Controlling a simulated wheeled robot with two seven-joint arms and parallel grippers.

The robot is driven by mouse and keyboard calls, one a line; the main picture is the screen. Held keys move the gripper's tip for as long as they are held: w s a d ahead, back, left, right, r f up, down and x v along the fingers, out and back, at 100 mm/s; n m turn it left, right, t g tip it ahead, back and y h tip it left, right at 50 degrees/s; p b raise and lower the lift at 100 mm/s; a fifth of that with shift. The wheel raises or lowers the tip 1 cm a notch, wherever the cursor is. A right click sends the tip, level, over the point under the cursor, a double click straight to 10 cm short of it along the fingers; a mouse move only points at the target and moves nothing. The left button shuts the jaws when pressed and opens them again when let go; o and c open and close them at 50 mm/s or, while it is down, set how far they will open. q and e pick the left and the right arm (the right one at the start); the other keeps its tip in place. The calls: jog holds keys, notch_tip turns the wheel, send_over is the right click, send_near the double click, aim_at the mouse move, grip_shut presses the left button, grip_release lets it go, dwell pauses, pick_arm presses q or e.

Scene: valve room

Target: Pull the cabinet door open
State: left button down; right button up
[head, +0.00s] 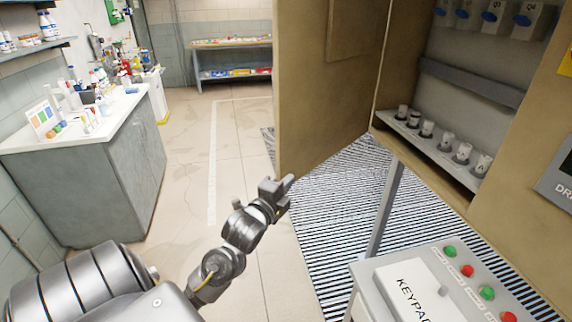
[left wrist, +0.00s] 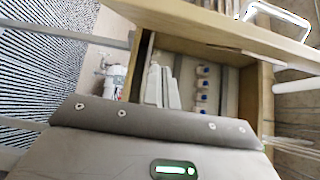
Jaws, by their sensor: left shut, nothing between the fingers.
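The tan cabinet door (head: 325,100) stands swung open in the middle of the head view, with the cabinet's inside showing to its right. My left gripper (head: 286,184) is shut and empty, near the lower free edge of the door; I cannot tell whether it touches it. In the left wrist view the body of my left gripper fills the bottom, and its fingertips are not clear. A tan panel edge (left wrist: 220,25) crosses the top there, with a white bar-shaped handle (left wrist: 285,16) at top right. My right gripper is not in view.
A grey stand with a keypad (head: 408,287) and colored buttons is at lower right. Inside the cabinet a ledge (head: 460,172) carries several small cups. A lab bench (head: 95,185) is at left, a low table (head: 232,45) at the back. The floor left of the door is clear.

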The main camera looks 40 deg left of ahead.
aim_at(286, 167)
pick_arm(q)
jog(key=w+a+p, duration=0.1)
jog(key=w+a, duration=0.1)
jog(key=w+a+p, duration=0.2)
jog(key=w, duration=0.1)
jog(key=shift+w+a+r, duration=0.1)
jog(key=shift+w+a, duration=0.15)
jog(key=shift+w, duration=0.05)
jog(key=shift+s+a, duration=0.1)
jog(key=shift+a, duration=0.3)
